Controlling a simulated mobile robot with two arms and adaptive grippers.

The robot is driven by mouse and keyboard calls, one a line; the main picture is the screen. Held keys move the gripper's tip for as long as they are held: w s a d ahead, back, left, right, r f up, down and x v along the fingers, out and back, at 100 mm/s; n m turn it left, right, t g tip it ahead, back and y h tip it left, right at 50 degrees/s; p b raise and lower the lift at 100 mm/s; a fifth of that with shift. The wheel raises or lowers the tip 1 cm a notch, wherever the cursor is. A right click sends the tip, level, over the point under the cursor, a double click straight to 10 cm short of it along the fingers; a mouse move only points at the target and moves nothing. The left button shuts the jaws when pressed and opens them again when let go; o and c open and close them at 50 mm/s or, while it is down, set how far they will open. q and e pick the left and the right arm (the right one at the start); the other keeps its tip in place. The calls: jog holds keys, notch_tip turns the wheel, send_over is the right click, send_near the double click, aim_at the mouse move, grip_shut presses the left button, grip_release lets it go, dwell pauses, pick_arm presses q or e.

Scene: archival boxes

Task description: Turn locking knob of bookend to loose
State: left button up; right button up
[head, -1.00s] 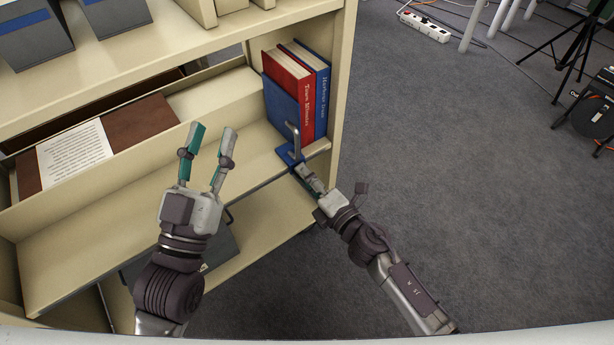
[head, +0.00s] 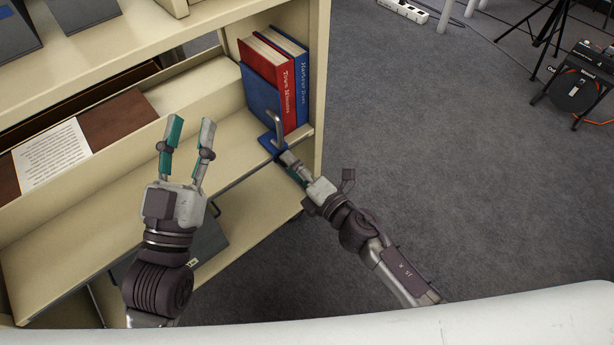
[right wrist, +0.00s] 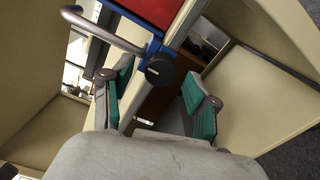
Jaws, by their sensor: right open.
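The blue bookend (head: 262,97) stands on the shelf at its right end, against the books, with a grey bent handle (head: 274,126) above its blue base. Its black round locking knob (right wrist: 160,69) shows in the right wrist view; in the head view I cannot make it out. My right gripper (head: 291,166) is at the shelf's front edge by the bookend base. In the right wrist view its open fingers (right wrist: 158,88) lie either side of the knob; I cannot tell whether they touch it. My left gripper (head: 187,135) is open and empty over the shelf, left of the bookend.
A red book (head: 276,80) and a blue book (head: 299,75) stand beside the bookend, near the shelf's end panel (head: 319,80). A brown box with a printed sheet (head: 52,155) lies at left. Grey boxes are above and below. Open carpet (head: 420,150) lies to the right.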

jog(key=v, duration=1.1)
jog(key=shift+s+d, duration=0.1)
